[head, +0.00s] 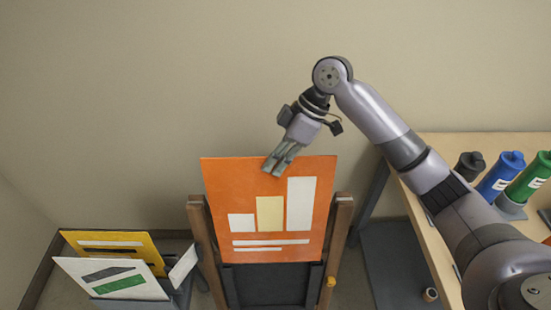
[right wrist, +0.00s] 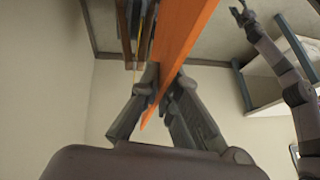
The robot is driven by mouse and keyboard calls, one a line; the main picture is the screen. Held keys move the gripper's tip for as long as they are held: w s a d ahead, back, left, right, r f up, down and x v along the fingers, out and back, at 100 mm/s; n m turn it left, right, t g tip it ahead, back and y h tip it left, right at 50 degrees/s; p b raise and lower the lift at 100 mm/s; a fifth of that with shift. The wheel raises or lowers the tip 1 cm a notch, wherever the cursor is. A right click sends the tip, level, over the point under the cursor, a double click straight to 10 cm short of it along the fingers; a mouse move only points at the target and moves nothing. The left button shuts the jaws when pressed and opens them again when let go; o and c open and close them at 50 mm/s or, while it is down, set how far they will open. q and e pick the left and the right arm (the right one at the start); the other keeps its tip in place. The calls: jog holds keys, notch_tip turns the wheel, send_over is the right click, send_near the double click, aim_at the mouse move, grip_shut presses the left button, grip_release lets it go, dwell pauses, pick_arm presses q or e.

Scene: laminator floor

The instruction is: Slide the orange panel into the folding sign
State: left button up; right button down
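The orange panel (head: 267,210), printed with white and cream bars and lines, stands upright over the folding sign (head: 342,235). The sign has wooden side posts and a dark board. The panel's lower edge is at the top of the dark board between the posts; I cannot tell if it sits in a slot. My right gripper (head: 277,164) reaches down to the panel's top edge. In the right wrist view its fingers (right wrist: 162,92) are closed on both faces of the panel (right wrist: 182,35). My left gripper is not in view in the head view.
A rack at the lower left holds a yellow panel (head: 113,243) and a white panel (head: 112,278). A wooden table (head: 450,150) on the right carries black, blue (head: 500,175) and green bottles. The wall behind the sign is bare.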

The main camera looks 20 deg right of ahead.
jog(key=shift+f, duration=0.25)
dwell(0.4)
jog(key=shift+s+a+f, duration=0.1)
jog(key=shift+s+f, duration=0.05)
jog(key=shift+f, duration=0.55)
jog(key=shift+s+f, duration=0.1)
jog(key=shift+f, duration=0.6)
jog(key=shift+f, duration=0.1)
jog(key=b, duration=0.5)
send_over(276, 251)
jog(key=w, duration=0.3)
jog(key=shift+s+d+f, duration=0.1)
jog(key=shift+f, duration=2.2)
jog(key=shift+s+d+f, duration=0.1)
jog(key=shift+d+f, duration=0.05)
jog(key=shift+f, duration=2.15)
jog(key=shift+s+d+f, duration=0.1)
jog(key=shift+f, duration=2.2)
jog(key=shift+s+a+f+b, duration=0.1)
jog(key=shift+s+f+b, duration=0.3)
jog(key=shift+f+b, duration=1.3)
jog(key=shift+s+a+f+b, duration=0.15)
jog(key=shift+s+f+b, duration=0.25)
jog(key=shift+f, duration=2.65)
jog(key=shift+s+a+f+b, duration=0.1)
jog(key=shift+s+f+b, duration=0.3)
jog(key=shift+f+b, duration=1.3)
jog(key=c, duration=2.3)
grip_release()
jog(key=shift+f+p, duration=0.65)
